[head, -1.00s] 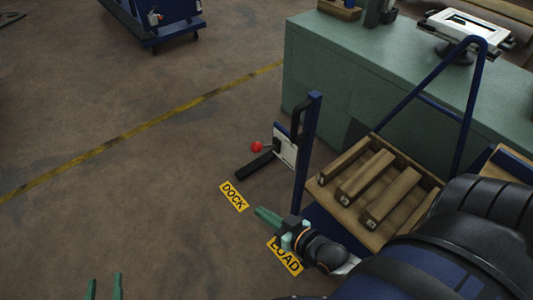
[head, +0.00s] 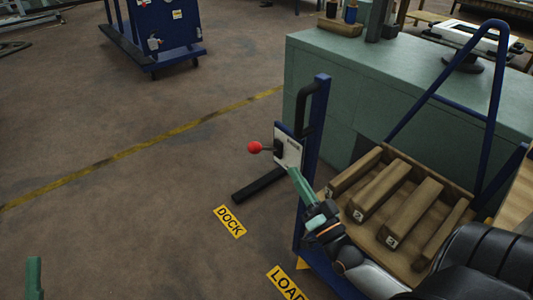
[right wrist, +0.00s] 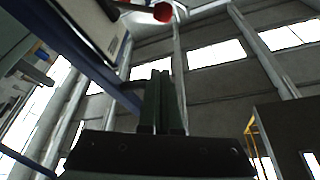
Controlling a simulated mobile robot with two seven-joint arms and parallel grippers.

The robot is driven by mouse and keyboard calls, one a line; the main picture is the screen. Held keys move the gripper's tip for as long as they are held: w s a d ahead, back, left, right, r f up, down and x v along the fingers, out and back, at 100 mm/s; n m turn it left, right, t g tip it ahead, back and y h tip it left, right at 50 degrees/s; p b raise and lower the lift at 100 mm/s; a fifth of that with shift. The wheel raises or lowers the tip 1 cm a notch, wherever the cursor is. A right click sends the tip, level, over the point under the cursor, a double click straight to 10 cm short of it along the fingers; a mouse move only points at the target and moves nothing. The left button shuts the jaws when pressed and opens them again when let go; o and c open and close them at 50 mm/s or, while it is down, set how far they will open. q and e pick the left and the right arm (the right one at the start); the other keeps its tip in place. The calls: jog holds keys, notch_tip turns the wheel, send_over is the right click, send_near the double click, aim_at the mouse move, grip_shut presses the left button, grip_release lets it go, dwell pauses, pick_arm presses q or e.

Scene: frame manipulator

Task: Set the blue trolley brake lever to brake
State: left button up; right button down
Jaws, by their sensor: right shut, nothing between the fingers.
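The blue trolley (head: 314,140) stands at the centre right and carries wooden slats. A pale plate (head: 289,147) is fixed to its post. The brake lever, with a red ball knob (head: 254,147), sticks out left from the plate; the plate's small marking is unreadable. My right gripper (head: 294,174) is shut and empty, its green fingers pointing up at the plate's lower edge, right of and below the knob. Whether it touches the plate I cannot tell. The right wrist view shows the closed fingers (right wrist: 162,95) with the red knob (right wrist: 162,12) above them. A green finger of my left gripper (head: 34,272) shows at the lower left.
Wooden slats (head: 385,195) lie on the trolley's deck beside my right arm. A green cabinet (head: 400,85) stands behind. Another blue cart (head: 165,30) is at the back left. The floor left of the DOCK label (head: 229,221) is clear.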

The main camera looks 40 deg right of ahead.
aim_at(264, 148)
pick_arm(q)
jog(key=s+m+h+b, duration=0.1)
jog(key=s+r+m+h+b, duration=0.1)
jog(key=s+h+b, duration=0.1)
jog(key=h, duration=0.1)
jog(key=shift+d+r+m, duration=0.3)
jog(key=shift+m, duration=0.1)
pick_arm(e)
jog(key=w, duration=1.1)
jog(key=shift+w+a+r, duration=0.15)
jog(key=shift+w+a, duration=0.15)
jog(key=shift+a, duration=0.1)
pick_arm(q)
jog(key=shift+f, duration=0.2)
pick_arm(e)
jog(key=shift+a+f+n+y, duration=0.2)
jog(key=shift+f+n+y, duration=0.1)
jog(key=shift+n, duration=0.3)
